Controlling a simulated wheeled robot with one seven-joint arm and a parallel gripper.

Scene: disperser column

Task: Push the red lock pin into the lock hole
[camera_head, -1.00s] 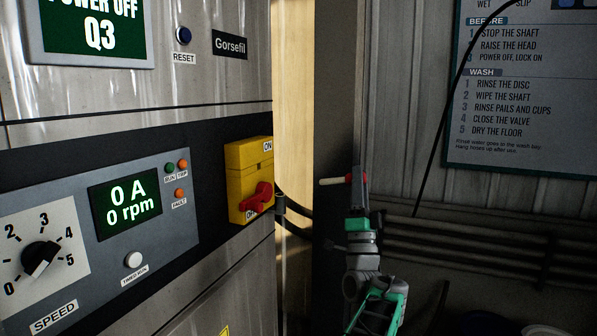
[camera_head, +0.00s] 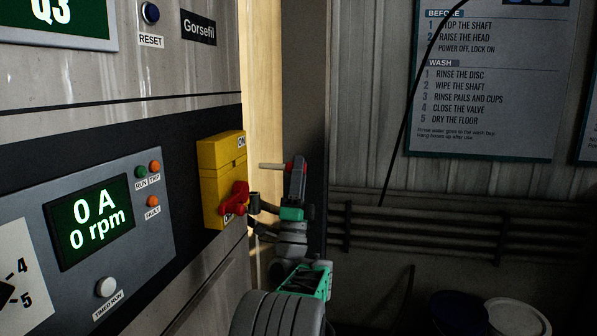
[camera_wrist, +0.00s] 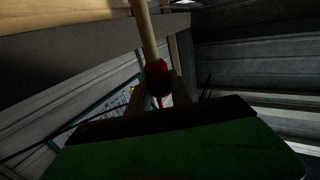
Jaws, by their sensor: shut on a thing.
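My gripper (camera_head: 297,168) is shut on the lock pin, which has a pale rod (camera_head: 271,165) and a red head (camera_head: 289,167). The pin lies about level in the head view, with its rod pointing left toward the yellow switch box (camera_head: 212,180). A small gap shows between rod tip and box. The red rotary handle (camera_head: 236,198) on the box sits lower than the pin, near the OFF label. The lock hole cannot be made out. In the wrist view the rod (camera_wrist: 145,35) runs up from the red head (camera_wrist: 158,78), out of the frame.
The grey control cabinet with its lit rpm display (camera_head: 92,221) fills the left. A dark cable (camera_head: 262,232) leaves the box's right side. Pipes (camera_head: 430,225) run along the back wall, below a wash notice (camera_head: 490,110). Pails (camera_head: 515,318) stand at bottom right.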

